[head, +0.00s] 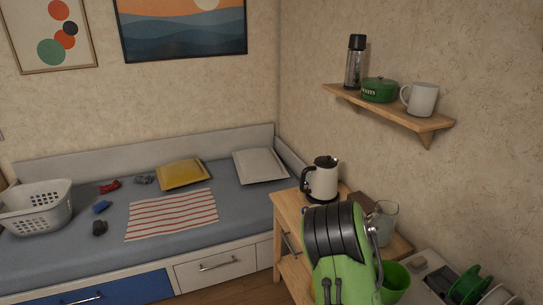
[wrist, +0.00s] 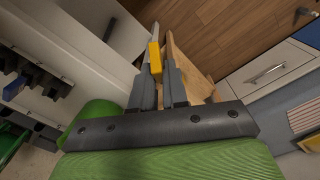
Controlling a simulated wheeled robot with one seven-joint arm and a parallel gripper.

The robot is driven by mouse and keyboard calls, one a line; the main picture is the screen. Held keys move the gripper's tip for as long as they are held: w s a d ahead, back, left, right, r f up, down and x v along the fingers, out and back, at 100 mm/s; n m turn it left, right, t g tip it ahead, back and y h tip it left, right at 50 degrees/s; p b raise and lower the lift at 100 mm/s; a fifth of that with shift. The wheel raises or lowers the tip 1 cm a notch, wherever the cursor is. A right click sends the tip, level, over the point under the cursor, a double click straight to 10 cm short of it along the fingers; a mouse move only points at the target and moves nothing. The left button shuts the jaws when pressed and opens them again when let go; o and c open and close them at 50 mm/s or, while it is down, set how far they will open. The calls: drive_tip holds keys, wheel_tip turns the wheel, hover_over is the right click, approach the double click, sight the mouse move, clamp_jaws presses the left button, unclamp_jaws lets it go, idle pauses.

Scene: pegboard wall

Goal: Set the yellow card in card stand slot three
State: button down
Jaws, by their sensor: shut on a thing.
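The yellow card (wrist: 155,60) shows in the wrist view as a small, narrow yellow piece between the fingertips of my gripper (wrist: 158,74). My gripper is shut on it and holds it above the wooden furniture and floor. In the head view my own green and black arm covers the area in front, and neither the gripper nor the card can be made out there. I cannot make out a card stand or its slots in either view.
A wooden cabinet (head: 287,206) carries a white kettle (head: 322,180) and a glass jug (head: 384,222). A wall shelf (head: 392,108) holds a flask, a green pot and a mug. Green discs (head: 468,285) stand at lower right. A daybed (head: 95,238) fills the left.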

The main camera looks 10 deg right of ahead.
drive_tip(key=w+a+f+n, duration=0.1)
drive_tip(key=a+f+n, duration=0.1)
drive_tip(key=a, duration=0.4)
drive_tip(key=w+a+f+n, duration=0.2)
drive_tip(key=a+n, duration=0.1)
drive_tip(key=a, duration=0.4)
drive_tip(key=shift+a, duration=0.3)
